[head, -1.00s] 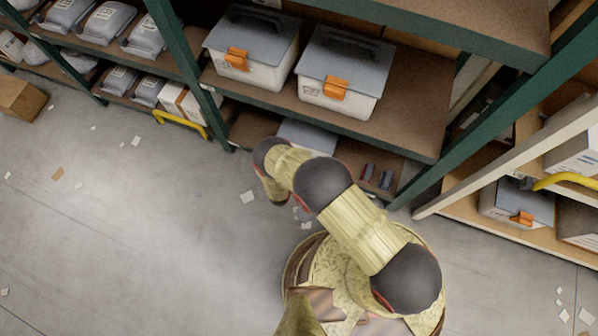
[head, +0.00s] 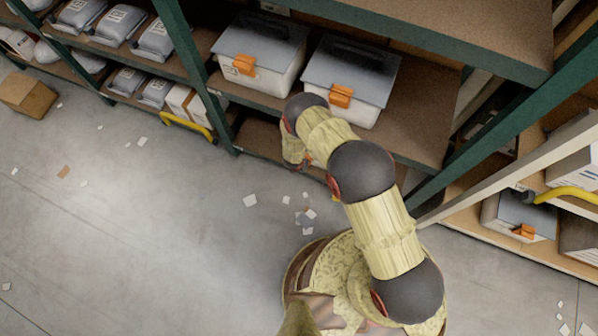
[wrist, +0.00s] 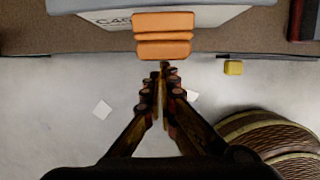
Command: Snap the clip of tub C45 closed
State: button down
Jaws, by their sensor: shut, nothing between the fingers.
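In the wrist view, a pale tub (wrist: 225,17) with a grey lid shows at the top. Its label begins "C4"; the last character is hard to read. Its orange clip (wrist: 164,35) is on the front face, and I cannot tell whether it is snapped closed. My gripper (wrist: 163,70) is shut and empty, its fingertips just below the clip's lower edge; contact is unclear.
Two more grey-lidded tubs (head: 262,50) (head: 350,75) with orange clips stand on the shelf above. A green upright (head: 190,70) is on the left. A small yellow block (wrist: 233,68) is at the lower shelf edge, right of the clip. The floor (head: 130,230) on the left is mostly clear.

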jog(key=shift+w+d+r+b, duration=0.2)
jog(key=shift+w+r+b, duration=0.05)
jog(key=shift+w+r, duration=0.35)
jog(key=shift+w+d+r+b, duration=0.2)
jog(key=shift+w+r, duration=0.25)
jog(key=shift+w, duration=0.25)
jog(key=shift+w, duration=0.1)
jog(key=shift+r, duration=0.15)
jog(key=shift+r+p, duration=0.35)
jog(key=shift+r, duration=0.35)
jog(key=shift+r, duration=0.1)
jog(key=shift+r, duration=0.25)
jog(key=s+a+r, duration=0.2)
jog(key=s, duration=0.4)
jog(key=s+a+r, duration=0.2)
jog(key=s, duration=0.4)
jog(key=shift+s, duration=0.4)
